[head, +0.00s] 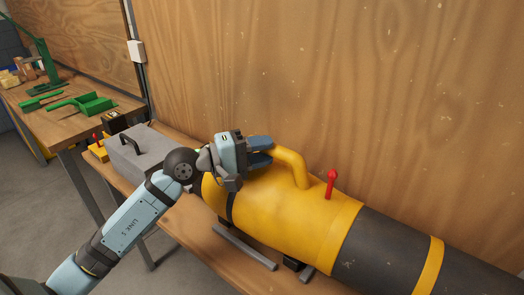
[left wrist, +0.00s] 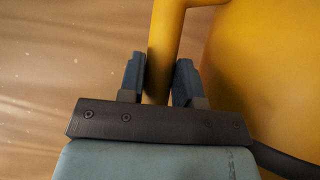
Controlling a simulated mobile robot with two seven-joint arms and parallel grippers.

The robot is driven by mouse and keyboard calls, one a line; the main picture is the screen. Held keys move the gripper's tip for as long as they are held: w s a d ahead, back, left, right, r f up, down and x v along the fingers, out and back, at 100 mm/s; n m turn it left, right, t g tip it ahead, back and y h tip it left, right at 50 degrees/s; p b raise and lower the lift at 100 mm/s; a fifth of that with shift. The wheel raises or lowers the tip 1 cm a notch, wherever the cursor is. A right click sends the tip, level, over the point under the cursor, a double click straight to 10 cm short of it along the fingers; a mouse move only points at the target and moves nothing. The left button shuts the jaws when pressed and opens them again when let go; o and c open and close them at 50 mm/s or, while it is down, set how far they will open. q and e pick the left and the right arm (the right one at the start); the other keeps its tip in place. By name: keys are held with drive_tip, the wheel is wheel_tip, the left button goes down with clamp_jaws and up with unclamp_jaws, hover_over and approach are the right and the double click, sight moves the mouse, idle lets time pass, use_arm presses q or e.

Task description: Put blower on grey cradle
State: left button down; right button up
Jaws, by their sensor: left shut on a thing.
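The blower (head: 280,215) is a large yellow cylinder with a black section, a yellow band, a curved yellow handle and a red lever. It lies lengthwise, its far right end cut off by the picture edge. My left gripper (head: 261,151) is shut on the blower's handle; in the left wrist view the handle passes between the two fingers (left wrist: 160,80). Grey bars, likely the grey cradle (head: 245,247), show below the blower near the bench's front edge. Most of the cradle is hidden; I cannot tell whether the blower touches it. My right gripper is not in view.
A grey box (head: 145,152) with a black handle stands on the bench left of the blower. A wooden wall (head: 350,70) rises close behind. Another wooden table (head: 70,115) at the far left holds green tools.

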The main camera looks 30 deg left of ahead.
use_arm(q)
drive_tip(key=c, duration=0.7)
unclamp_jaws()
drive_tip(key=shift+f, duration=0.1)
drive_tip(key=shift+c, duration=0.2)
drive_tip(key=shift+f, duration=0.15)
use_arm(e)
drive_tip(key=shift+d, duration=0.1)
use_arm(q)
drive_tip(key=b+v, duration=0.4)
drive_tip(key=v, duration=0.9)
drive_tip(key=shift+s+a, duration=0.25)
drive_tip(key=shift+s, duration=0.1)
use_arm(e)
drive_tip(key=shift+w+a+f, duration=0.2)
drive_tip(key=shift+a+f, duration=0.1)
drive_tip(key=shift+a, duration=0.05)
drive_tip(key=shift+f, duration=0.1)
